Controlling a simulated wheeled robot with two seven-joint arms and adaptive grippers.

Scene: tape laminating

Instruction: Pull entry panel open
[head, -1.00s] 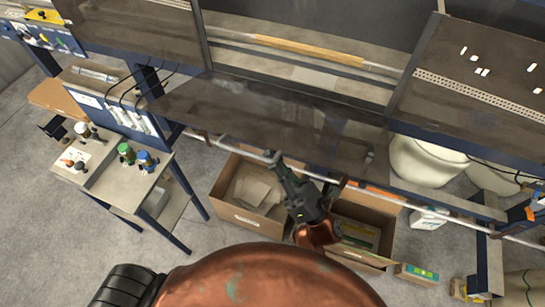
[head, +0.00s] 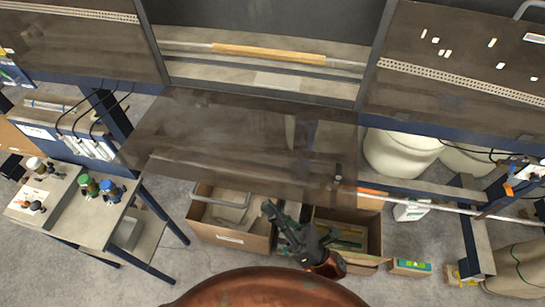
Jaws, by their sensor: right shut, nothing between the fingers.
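The entry panel (head: 230,140) is a dark, see-through sheet below the middle opening of the machine. It stands swung out from the frame towards me. A grey U-shaped handle (head: 222,203) shows just past its near edge. My right gripper (head: 272,211) is shut and empty, just right of the handle and in front of the panel's near edge. Its tip looks apart from the handle. My left gripper is out of view.
Open cardboard boxes (head: 232,236) stand on the floor under the panel and gripper. A small table (head: 98,222) with colored bottles stands at left. A yellow-brown roller (head: 270,53) spans the opening. White containers (head: 400,155) stand at right.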

